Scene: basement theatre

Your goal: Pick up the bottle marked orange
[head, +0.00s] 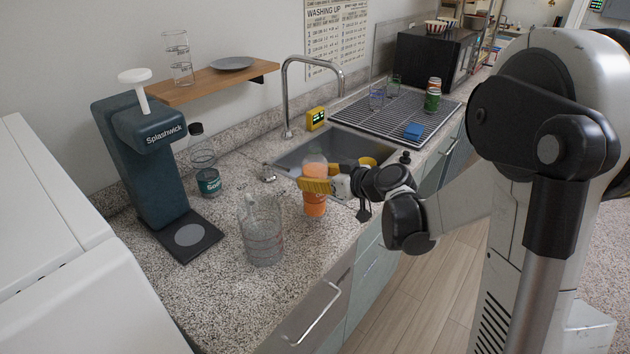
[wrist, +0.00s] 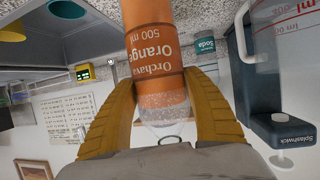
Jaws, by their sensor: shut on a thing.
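The orange bottle (head: 314,203) stands upright at the front of the speckled counter, beside the sink, with a clear upper part. In the wrist view its label (wrist: 155,45) reads "Orchava Orange 500 ml". My gripper (head: 325,183) reaches in from the right, its yellow fingers on both sides of the bottle. In the wrist view the fingers (wrist: 165,105) are shut around the bottle's upper part. Whether the bottle's base touches the counter is hard to tell.
A clear measuring jug (head: 262,232) stands just left of the bottle. The sink (head: 290,158) and tall faucet (head: 288,95) are behind. A drying rack (head: 385,118) with glasses and cans lies beyond.

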